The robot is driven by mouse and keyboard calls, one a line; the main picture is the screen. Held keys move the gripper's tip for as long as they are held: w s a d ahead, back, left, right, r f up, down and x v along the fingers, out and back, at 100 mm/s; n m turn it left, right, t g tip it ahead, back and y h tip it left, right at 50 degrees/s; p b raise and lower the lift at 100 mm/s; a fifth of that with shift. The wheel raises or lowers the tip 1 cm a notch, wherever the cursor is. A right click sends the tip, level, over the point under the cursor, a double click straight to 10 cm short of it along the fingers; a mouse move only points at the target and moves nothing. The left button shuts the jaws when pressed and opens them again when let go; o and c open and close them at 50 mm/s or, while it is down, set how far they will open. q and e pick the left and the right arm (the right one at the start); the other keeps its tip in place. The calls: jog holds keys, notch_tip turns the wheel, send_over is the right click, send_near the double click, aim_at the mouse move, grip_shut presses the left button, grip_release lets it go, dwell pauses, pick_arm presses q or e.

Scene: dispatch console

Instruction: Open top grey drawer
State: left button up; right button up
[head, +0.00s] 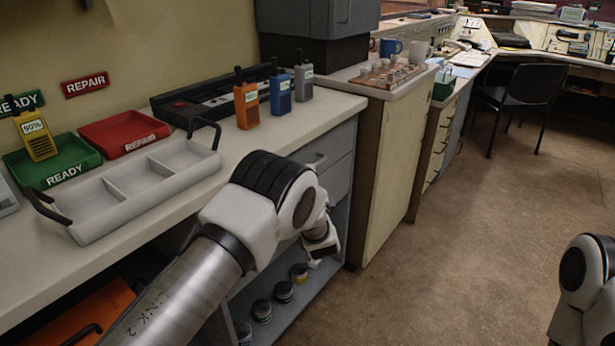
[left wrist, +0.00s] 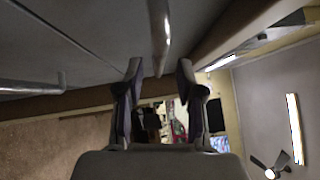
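The grey drawer unit sits under the counter in the head view. Its top grey drawer (head: 335,145) looks closed, with a bar handle (head: 318,161) on its front. My left arm reaches in front of the unit and hides much of it; the gripper's fingers are not clear there. In the left wrist view my left gripper (left wrist: 159,72) is open, fingers apart. A bar handle (left wrist: 160,35) lies ahead, lined up with the gap between the fingertips; I cannot tell whether they touch it. A second handle (left wrist: 30,87) is at the left. My right gripper is out of view.
The counter above holds a grey divided tray (head: 150,178), a green tray (head: 50,165), a red tray (head: 120,132) and several radios. Small jars (head: 284,291) stand on the open shelf below.

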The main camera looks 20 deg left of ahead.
pick_arm(q)
jog(key=x, duration=0.3)
jog(key=shift+w+a, duration=0.1)
jog(key=shift+w, duration=0.05)
grip_shut()
jog(key=shift+f, duration=0.1)
